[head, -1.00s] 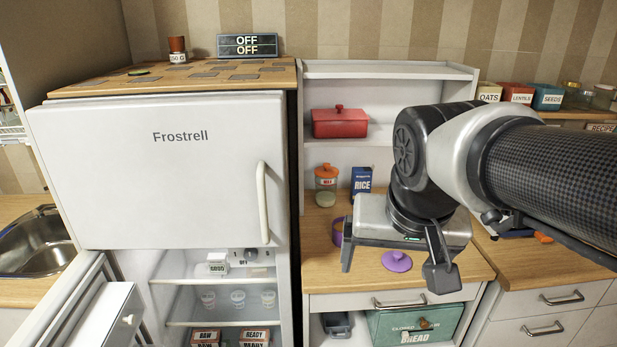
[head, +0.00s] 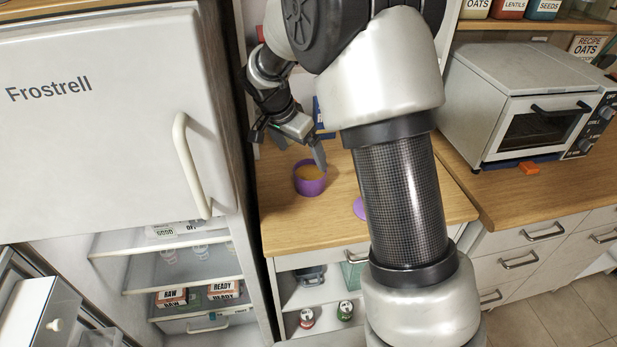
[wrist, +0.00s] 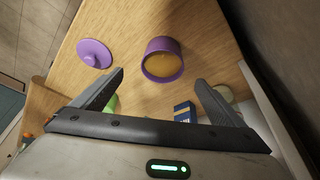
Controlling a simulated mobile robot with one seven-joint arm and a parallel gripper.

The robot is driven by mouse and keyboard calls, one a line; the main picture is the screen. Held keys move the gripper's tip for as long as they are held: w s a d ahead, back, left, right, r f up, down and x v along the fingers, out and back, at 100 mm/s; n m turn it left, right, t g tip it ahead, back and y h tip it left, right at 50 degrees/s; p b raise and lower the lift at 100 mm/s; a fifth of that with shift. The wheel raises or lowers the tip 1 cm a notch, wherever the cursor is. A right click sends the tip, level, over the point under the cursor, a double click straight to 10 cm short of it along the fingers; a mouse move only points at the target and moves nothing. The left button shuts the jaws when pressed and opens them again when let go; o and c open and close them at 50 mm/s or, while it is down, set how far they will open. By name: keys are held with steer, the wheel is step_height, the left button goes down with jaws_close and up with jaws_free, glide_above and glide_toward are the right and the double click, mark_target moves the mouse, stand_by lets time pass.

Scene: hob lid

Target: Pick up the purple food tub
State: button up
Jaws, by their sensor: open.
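The purple food tub (head: 310,187) stands upright and uncovered on the wooden counter, with orange-yellow contents. It also shows in the wrist view (wrist: 162,60), beyond the fingertips and between their lines. Its purple lid (wrist: 95,53) lies apart on the counter; in the head view the lid (head: 359,208) is partly hidden behind my arm. My gripper (head: 298,147) is open and empty, just above and behind the tub in the head view. In the wrist view both fingers of my gripper (wrist: 160,85) are spread wide, and nothing is between them.
A blue box (wrist: 184,112) and a jar stand near the fingers. The fridge (head: 185,160) stands left of the counter with its lower compartment open. A toaster oven (head: 530,105) stands at right, an orange object (head: 529,168) before it. The counter in front of the tub is clear.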

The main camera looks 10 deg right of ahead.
glide_toward(310, 173)
steer(key=s, duration=0.3)
steer(key=shift+p+x, duration=0.65)
steer(key=shift+x, duration=2.6)
steer(key=shift+d, duration=0.15)
steer(key=shift+c, duration=0.4)
steer(key=c, duration=1.5)
steer(key=shift+r, duration=0.1)
steer(key=shift+c, duration=0.3)
steer(key=shift+r, duration=0.1)
